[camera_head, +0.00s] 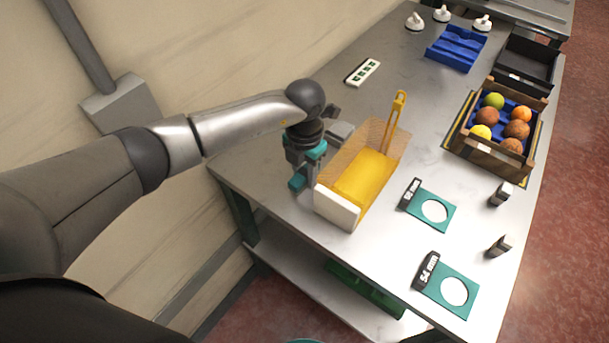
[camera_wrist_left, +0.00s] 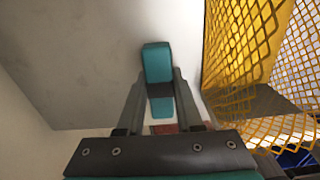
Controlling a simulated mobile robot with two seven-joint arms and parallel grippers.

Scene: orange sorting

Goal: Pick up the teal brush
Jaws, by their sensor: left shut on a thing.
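The teal brush (camera_head: 297,183) is at the left edge of the table, beside the yellow mesh basket. My left gripper (camera_head: 303,168) is above it, shut on it. In the left wrist view the teal brush (camera_wrist_left: 157,62) sits between the two fingertips (camera_wrist_left: 159,90), with a dark band where they meet it. I cannot tell whether the brush touches the table. Its lower part is partly hidden by the fingers. My right gripper is not in view.
The yellow mesh basket (camera_head: 382,133) with a white end plate (camera_head: 336,207) stands close to the right of my left gripper; its mesh (camera_wrist_left: 240,45) also shows in the wrist view. A fruit crate (camera_head: 471,145) and teal ring plates (camera_head: 416,211) lie farther right. A wall is at left.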

